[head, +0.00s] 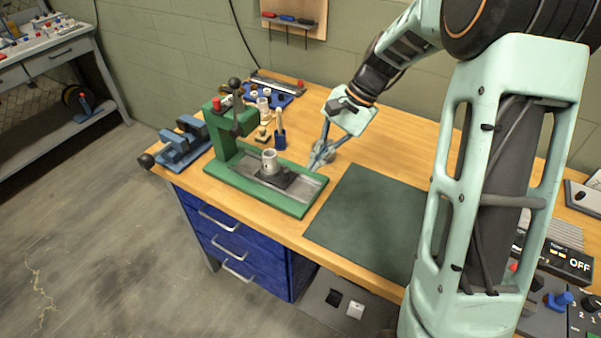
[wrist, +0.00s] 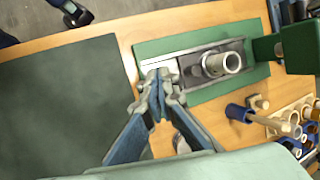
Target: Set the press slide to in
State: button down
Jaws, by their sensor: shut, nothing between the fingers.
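The green press (head: 222,143) stands on the workbench, with a lever and ram over its left end. Its dark slide (head: 272,177) sits on a metal rail along the green base, partway out from the column, and carries a grey metal cup (head: 269,160). In the wrist view the slide (wrist: 192,69), cup (wrist: 222,65) and press column (wrist: 300,46) are to the right of my gripper (wrist: 158,80). My gripper (head: 318,163) is shut and empty, its tips over the outer end of the rail. Whether they touch the rail I cannot tell.
A dark green mat (head: 362,215) lies right of the press. A blue vise (head: 182,145) stands at its left. The bare wood behind the mat is clear.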

aim_at(273, 159)
jog(key=d+m+t+y+b, duration=0.1)
jog(key=d+m+t+y, duration=0.45)
jog(key=m, duration=1.05)
jog(key=w+a+f, duration=0.1)
jog(key=a+f, duration=0.1)
jog(key=a+f+g+h, duration=0.1)
jog(key=f, duration=0.2)
jog(key=w+a+f+h, duration=0.1)
jog(key=a+f, duration=0.1)
jog(key=f, duration=0.1)
jog(key=shift+w+a+g+h+b, duration=0.25)
jog(key=shift+w+a+b, duration=0.05)
jog(key=shift+w+b, duration=0.05)
jog(key=shift+w+a+r, duration=0.1)
jog(key=shift+w+a, duration=0.15)
jog(key=shift+a, duration=0.35)
jog(key=shift+w+a+r, duration=0.1)
jog(key=shift+w+a, duration=0.15)
jog(key=shift+a, duration=0.3)
jog(key=shift+w+a+f+p, duration=0.1)
jog(key=shift+w+a+p, duration=0.15)
jog(key=shift+a, duration=0.3)
jog(key=w+a, duration=0.1)
jog(key=a, duration=0.1)
jog(key=w+a, duration=0.2)
jog(key=w+a+p, duration=0.1)
jog(key=a, duration=0.2)
jog(key=shift+w, duration=0.2)
jog(key=shift+w+a, duration=0.1)
